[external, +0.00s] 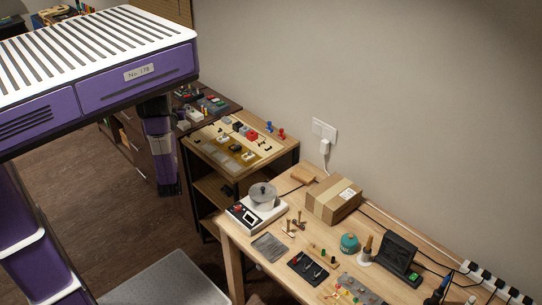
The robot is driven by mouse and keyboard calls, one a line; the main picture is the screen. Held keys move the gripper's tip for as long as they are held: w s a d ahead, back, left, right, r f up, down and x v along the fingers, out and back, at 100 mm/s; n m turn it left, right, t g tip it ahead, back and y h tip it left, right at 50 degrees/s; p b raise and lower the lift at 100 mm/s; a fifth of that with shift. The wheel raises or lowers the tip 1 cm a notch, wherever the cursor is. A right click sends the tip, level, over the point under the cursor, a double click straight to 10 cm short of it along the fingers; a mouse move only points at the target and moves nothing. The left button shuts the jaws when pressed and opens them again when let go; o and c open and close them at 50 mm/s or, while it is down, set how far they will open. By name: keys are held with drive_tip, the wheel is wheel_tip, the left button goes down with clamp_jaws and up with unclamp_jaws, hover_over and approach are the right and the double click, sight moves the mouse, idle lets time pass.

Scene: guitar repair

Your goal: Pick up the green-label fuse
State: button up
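I cannot single out the green-label fuse for certain. Several tiny parts (323,251), one of them with some green, lie near the middle of the wooden workbench (237,240). They are too small for me to read any label. A purple part of my arm (160,145) hangs under my body at the left, well away from these parts. I can make out no gripper fingers at its dark lower end.
The workbench also holds a white scale (257,216) with a metal pan, a cardboard box (334,199), a teal round item (349,243) and a dark tray (307,267). A shelf unit (225,188) with a crowded top stands behind. A grey seat (168,282) is in front.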

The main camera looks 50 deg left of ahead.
sight(193, 111)
drive_tip(key=a+h, duration=0.1)
drive_tip(key=a, duration=0.2)
drive_tip(key=a+r+m, duration=0.1)
drive_tip(key=a, duration=0.1)
drive_tip(key=a+h, duration=0.1)
drive_tip(key=a, duration=0.2)
drive_tip(key=shift+a+r+m+h, duration=0.3)
drive_tip(key=shift+a+m, duration=0.05)
drive_tip(key=shift+m, duration=0.05)
drive_tip(key=shift+w+a+m+t+h, duration=0.1)
drive_tip(key=shift+w+m+t+h, duration=0.3)
drive_tip(key=shift+m+h, duration=0.2)
drive_tip(key=d+f+m+h, duration=0.1)
drive_tip(key=d, duration=0.1)
drive_tip(key=w+d+f+m+h, duration=0.1)
drive_tip(key=d+h, duration=0.1)
drive_tip(key=w+d+f+m+h, duration=0.1)
drive_tip(key=d+m+h, duration=0.1)
drive_tip(key=shift+d+f, duration=0.1)
drive_tip(key=shift+f, duration=0.3)
drive_tip(key=shift+w+f+m, duration=0.15)
drive_tip(key=shift+m, duration=0.15)
drive_tip(key=shift+p+x, duration=0.7)
drive_tip(key=shift+x, duration=3)
clamp_jaws()
